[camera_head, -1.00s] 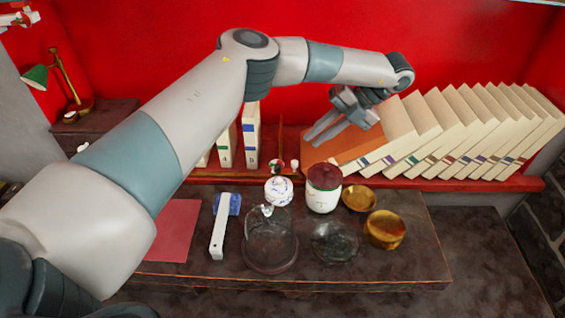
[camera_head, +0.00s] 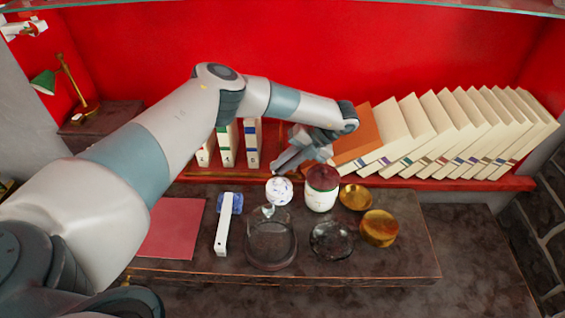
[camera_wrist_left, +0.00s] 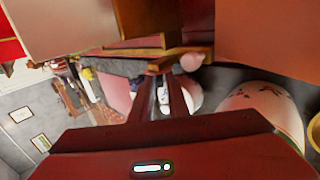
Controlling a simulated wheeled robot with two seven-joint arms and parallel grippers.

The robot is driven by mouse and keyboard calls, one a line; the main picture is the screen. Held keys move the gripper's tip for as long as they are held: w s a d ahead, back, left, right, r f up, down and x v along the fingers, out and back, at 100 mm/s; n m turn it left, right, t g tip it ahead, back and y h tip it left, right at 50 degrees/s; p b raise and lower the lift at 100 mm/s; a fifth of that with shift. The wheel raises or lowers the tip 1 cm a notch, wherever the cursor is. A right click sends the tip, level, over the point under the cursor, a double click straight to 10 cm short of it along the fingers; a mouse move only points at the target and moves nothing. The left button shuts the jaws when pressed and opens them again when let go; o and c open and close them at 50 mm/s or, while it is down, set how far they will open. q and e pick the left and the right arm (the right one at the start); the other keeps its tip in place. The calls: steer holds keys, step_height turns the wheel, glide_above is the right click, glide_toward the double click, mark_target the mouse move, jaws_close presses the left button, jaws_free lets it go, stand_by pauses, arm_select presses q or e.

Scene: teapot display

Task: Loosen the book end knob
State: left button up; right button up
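My left gripper (camera_head: 282,165) hangs over the shelf gap between the upright books and the leaning row. In the left wrist view its two dark fingers (camera_wrist_left: 163,92) stand apart with a narrow gap, and nothing shows held. A small pale round knob (camera_wrist_left: 191,62) shows just past the fingertips, to their right, by reddish-brown wooden parts (camera_wrist_left: 140,46) that look like the book end. I cannot tell whether a finger touches the knob. In the head view the gripper hides the knob and most of the book end. My right gripper is not in view.
An orange book (camera_head: 358,132) leads the leaning row (camera_head: 450,130) at right. Upright books (camera_head: 228,145) stand left. In front are a white patterned pot (camera_head: 279,191), a red-lidded jar (camera_head: 321,190), a glass dome (camera_head: 270,240) and brass dishes (camera_head: 379,228), close below the gripper.

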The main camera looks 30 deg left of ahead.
arm_select(q)
jaws_close()
